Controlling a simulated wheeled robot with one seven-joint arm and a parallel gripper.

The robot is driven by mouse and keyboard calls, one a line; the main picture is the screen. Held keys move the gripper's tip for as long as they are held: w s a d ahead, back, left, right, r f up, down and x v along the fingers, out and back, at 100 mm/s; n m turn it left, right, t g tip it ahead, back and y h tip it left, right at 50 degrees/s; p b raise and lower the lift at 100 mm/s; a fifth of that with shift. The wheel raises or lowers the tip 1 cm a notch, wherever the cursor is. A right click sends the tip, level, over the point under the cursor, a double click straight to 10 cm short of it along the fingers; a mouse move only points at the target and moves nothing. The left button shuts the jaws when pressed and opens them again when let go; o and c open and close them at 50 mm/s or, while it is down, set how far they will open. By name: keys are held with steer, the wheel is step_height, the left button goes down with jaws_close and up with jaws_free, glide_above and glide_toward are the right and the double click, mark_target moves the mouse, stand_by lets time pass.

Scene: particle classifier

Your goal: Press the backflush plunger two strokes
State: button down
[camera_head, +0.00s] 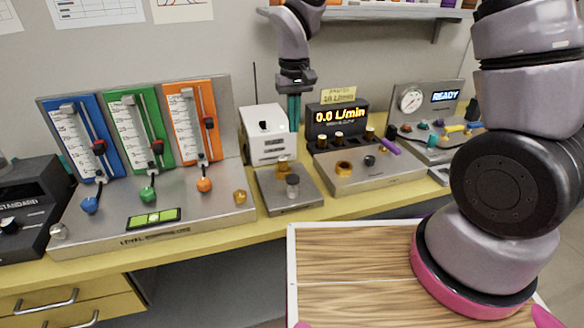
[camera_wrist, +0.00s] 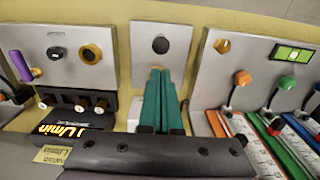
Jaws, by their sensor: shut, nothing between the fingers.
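A small steel unit (camera_head: 272,193) stands mid-bench in the head view, with a grey cylindrical knob (camera_head: 292,184) near its front and a brass piece (camera_head: 283,167) behind it. No readable label shows which part is the backflush plunger. In the wrist view the same steel plate (camera_wrist: 178,62) carries the dark round knob (camera_wrist: 160,45). My gripper (camera_head: 294,125) points down beside the white box (camera_head: 265,140), with its teal fingers together and empty. In the wrist view my gripper (camera_wrist: 156,72) has its fingertips over the brass piece, which they mostly hide; contact cannot be told.
A panel of blue, green and orange flow meters (camera_head: 140,125) stands left. A black display reading 0.0 L/min (camera_head: 337,117) sits on a steel console (camera_head: 378,172) at right. A gauge unit (camera_head: 412,103) stands farther right. A shelf (camera_head: 390,14) hangs above.

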mark_target(293, 178)
steer(key=shift+a+f, duration=0.15)
steer(key=shift+f, duration=0.05)
step_height(293, 178, down, 14)
stand_by(0.7)
steer(key=shift+f, duration=1.4)
steer(key=shift+s, duration=0.1)
step_height(293, 178, up, 14)
